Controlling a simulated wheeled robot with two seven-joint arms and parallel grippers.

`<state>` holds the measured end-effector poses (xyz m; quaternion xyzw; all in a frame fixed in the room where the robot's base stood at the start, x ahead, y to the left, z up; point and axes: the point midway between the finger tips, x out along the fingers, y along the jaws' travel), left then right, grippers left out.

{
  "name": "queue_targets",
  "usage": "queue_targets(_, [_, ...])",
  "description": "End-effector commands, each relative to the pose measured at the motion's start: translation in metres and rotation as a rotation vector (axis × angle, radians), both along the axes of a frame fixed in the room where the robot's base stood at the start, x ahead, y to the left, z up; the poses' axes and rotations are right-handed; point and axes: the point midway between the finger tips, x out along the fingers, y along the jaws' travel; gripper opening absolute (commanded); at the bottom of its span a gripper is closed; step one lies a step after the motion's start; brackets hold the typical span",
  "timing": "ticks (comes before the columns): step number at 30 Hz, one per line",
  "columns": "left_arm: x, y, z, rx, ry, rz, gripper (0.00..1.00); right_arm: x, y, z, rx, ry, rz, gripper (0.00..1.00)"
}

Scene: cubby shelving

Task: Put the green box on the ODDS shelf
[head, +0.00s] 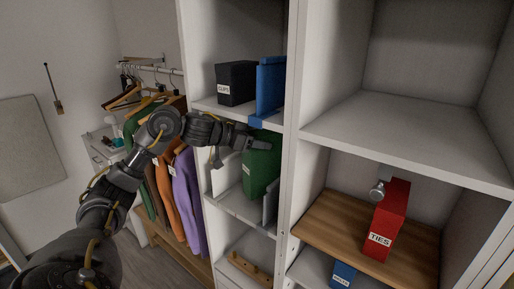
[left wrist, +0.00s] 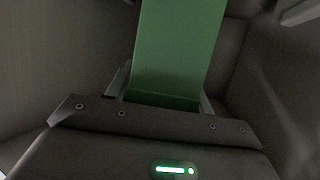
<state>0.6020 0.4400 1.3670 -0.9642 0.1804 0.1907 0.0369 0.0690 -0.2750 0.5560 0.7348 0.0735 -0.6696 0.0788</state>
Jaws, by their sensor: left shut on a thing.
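The green box (head: 262,165) stands upright in the middle cubby of the left shelving column, with a white label low on its left side. My left gripper (head: 258,144) reaches in from the left and is shut on the upper part of the box. In the left wrist view the green box (left wrist: 178,50) fills the space between the two fingers. No ODDS label can be read on any shelf. My right gripper does not show.
Above stand a black box (head: 237,83) and a blue box (head: 270,86). A red TIES box (head: 387,222) stands on a wooden shelf (head: 330,215) at right, beside a small metallic object (head: 377,190). The upper right shelf (head: 410,135) is empty. Clothes (head: 187,195) hang at left.

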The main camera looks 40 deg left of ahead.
Motion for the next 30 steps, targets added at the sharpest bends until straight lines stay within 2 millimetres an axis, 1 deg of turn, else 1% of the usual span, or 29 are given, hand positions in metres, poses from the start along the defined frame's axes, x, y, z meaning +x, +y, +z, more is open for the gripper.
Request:
queue_targets(3, [-0.001, 0.000, -0.013, -0.003, 0.004, 0.000, 0.00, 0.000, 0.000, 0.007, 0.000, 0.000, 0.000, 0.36])
queue_targets(7, [0.000, 0.000, -0.025, -0.004, 0.003, 0.000, 0.00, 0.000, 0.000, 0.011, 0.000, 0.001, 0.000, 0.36])
queue_targets(10, [0.000, 0.000, -0.029, -0.002, 0.000, -0.001, 0.00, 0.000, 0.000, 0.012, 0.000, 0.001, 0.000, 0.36])
queue_targets(17, [0.000, 0.000, -0.029, -0.001, -0.002, 0.000, 0.00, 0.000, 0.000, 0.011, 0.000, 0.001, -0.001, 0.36])
queue_targets(21, [0.000, 0.000, -0.033, -0.002, 0.000, -0.001, 0.00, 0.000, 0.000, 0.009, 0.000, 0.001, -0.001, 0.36])
queue_targets(22, [-0.001, 0.000, -0.034, 0.000, 0.002, -0.001, 0.55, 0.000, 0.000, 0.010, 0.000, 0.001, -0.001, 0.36])
queue_targets(26, [-0.001, 0.000, -0.033, -0.001, 0.001, -0.001, 0.72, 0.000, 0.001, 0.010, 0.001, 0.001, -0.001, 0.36])
queue_targets(27, [-0.001, 0.000, -0.033, -0.001, 0.001, -0.001, 0.74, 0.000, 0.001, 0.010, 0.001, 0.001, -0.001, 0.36])
queue_targets(30, [-0.001, 0.000, -0.033, -0.001, 0.001, -0.001, 0.74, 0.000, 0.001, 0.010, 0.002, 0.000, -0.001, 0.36])
